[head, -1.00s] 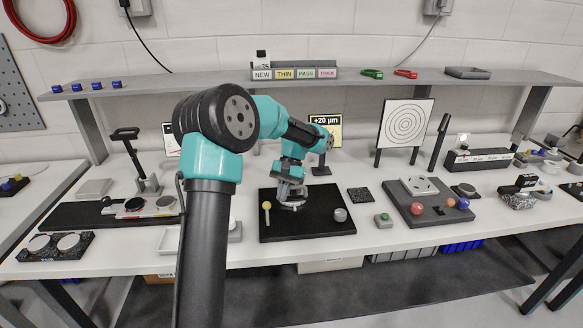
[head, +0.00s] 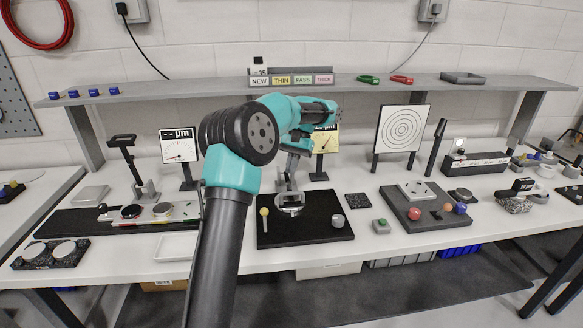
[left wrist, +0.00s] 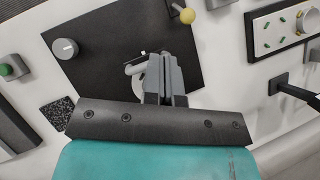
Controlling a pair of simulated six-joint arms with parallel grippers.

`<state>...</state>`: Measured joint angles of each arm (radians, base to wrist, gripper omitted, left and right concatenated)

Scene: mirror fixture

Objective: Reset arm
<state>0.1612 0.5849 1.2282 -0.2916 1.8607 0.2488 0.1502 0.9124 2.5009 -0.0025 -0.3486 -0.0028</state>
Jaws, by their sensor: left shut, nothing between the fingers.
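My left gripper (head: 290,182) is shut and empty, above the black base plate (head: 315,236) at the middle of the bench. On the plate are a round ring-like mount (head: 290,203), a yellow ball-topped knob (head: 264,213) and a grey knob (head: 338,221). In the left wrist view the closed fingers (left wrist: 165,62) reach over the same plate (left wrist: 105,55), partly hiding the mount (left wrist: 137,66). The grey knob (left wrist: 65,48) and yellow ball (left wrist: 187,16) stand apart from the fingers. My right gripper does not show.
A shelf (head: 200,96) with a label box runs behind. Dial displays (head: 179,147) and (head: 324,141) stand at the back, the second display partly behind my arm. A target board (head: 402,129) and a tray with coloured balls (head: 430,222) are to the right.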

